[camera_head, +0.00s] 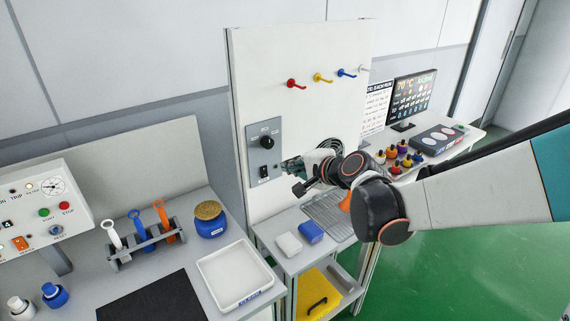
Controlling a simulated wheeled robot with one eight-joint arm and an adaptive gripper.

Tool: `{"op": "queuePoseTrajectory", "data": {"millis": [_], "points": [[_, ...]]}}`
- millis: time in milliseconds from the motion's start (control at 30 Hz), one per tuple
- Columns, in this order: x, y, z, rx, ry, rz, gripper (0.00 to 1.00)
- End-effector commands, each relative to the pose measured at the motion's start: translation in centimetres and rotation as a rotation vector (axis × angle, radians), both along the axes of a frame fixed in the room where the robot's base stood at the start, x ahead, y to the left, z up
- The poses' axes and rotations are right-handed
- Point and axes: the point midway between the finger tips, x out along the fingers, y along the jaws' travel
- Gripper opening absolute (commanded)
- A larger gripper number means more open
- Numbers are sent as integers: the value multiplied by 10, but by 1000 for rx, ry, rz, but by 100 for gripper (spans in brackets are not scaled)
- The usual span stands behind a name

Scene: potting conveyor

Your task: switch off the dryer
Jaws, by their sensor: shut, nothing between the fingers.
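A grey control panel (264,155) is mounted on the upright white board. It carries a round black knob (267,142) and, below it, a small black rocker switch (263,172). Labels on the panel are too small to read, and the switch's position cannot be told. My gripper (286,165) reaches in from the right, shut and empty, with its tips just right of the switch. Whether the tips touch the panel cannot be told. A dark round coil or grille (330,144) shows behind my gripper, partly hidden by it.
Colored hooks (294,84) stick out above the panel. At left, a bench holds a white tray (207,267), blue jar (210,228) and tool rack (119,262).

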Motion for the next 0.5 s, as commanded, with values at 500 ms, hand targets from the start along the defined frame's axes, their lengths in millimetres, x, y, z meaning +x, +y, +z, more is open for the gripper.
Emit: {"op": "queuePoseTrajectory", "data": {"millis": [500], "points": [[-11, -8, 10, -1, -1, 0, 0]]}}
